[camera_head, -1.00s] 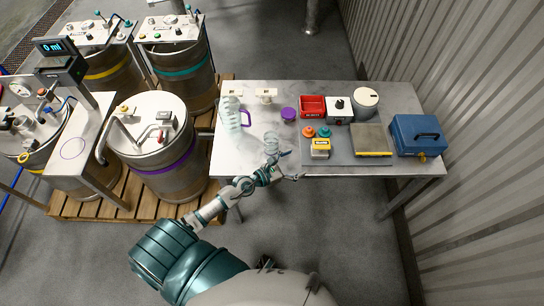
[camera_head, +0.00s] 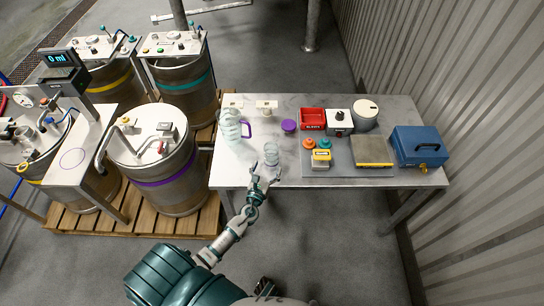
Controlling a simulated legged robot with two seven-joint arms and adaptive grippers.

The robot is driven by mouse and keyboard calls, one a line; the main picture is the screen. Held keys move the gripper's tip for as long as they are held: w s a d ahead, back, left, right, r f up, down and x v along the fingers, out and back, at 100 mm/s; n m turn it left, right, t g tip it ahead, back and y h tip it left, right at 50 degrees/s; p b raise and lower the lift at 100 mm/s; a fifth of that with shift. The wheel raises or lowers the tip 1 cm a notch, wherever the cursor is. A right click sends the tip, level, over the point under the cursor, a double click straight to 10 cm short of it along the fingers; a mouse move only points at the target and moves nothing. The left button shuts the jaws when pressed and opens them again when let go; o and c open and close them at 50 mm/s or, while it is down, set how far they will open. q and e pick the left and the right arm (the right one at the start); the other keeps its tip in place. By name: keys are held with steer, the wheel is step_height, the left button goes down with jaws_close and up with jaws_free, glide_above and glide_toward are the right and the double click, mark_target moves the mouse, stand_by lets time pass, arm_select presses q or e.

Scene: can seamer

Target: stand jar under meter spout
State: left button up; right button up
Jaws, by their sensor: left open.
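A small clear jar (camera_head: 271,154) stands upright on the grey table near its front edge. My left gripper (camera_head: 262,183) is open just in front of the jar; whether a finger touches it is too small to tell. The meter (camera_head: 63,75), with a display reading 0 ml, stands at the left above a metal stand with a marked circle (camera_head: 73,158). The circle is bare, and the spout is hard to make out. My right gripper is not in view.
A larger clear jug (camera_head: 230,126) with a purple handle stands behind and left of the jar. A purple lid (camera_head: 289,125), red bin (camera_head: 312,119), scale (camera_head: 372,151) and blue case (camera_head: 416,146) are on the table (camera_head: 235,174). A purple-banded drum (camera_head: 160,184) stands between table and meter stand.

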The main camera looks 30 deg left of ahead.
mark_target(269, 160)
arm_select(q)
steer(key=x, duration=0.6)
steer(key=shift+w+a+f, duration=0.1)
steer(key=shift+w+a, duration=0.05)
steer(key=shift+a, duration=0.1)
steer(key=shift+d, duration=0.15)
steer(key=c, duration=1.4)
